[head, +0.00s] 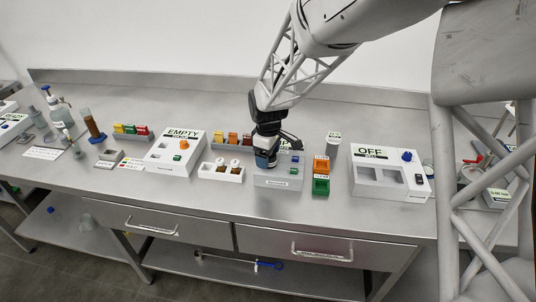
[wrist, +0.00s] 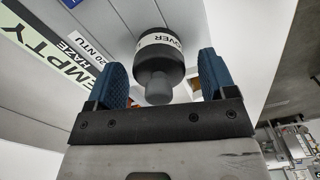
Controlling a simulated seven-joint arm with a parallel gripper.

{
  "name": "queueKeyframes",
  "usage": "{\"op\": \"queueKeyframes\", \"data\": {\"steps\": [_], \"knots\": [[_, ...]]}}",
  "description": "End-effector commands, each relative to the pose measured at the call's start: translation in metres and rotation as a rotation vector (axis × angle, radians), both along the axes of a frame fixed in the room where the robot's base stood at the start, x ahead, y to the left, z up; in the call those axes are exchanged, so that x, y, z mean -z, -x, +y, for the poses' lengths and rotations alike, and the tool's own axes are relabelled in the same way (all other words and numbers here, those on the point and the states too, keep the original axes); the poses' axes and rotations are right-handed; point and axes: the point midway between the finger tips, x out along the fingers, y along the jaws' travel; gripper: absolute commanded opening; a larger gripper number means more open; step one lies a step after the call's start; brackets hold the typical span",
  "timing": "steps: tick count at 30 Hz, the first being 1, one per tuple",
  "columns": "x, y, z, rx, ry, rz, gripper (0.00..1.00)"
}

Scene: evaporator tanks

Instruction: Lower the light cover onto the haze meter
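The light cover (wrist: 162,60) is a dark round cap with a white "COVER" label and a narrower knob. It shows in the wrist view between my two blue fingertips. My gripper (head: 265,160) is open, with a gap between the knob and each finger (wrist: 160,78).
Orange and green bins (head: 321,180) and a white "OFF" unit (head: 375,178) stand to the right. The bench front is clear.

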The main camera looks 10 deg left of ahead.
Motion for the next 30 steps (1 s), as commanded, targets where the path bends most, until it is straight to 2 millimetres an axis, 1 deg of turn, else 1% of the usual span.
{"op": "queueKeyframes", "data": {"steps": [7,11,17,24,30], "knots": [[-0.001,0.0,0.0,0.0,0.0,0.0,0.77],[-0.007,0.0,0.0,0.0,0.0,0.0,0.77],[-0.026,0.0,0.0,0.0,0.0,-0.002,0.77],[-0.057,0.0,0.0,0.0,0.0,-0.002,0.77],[-0.074,0.0,0.0,0.0,0.0,0.0,0.77]]}}
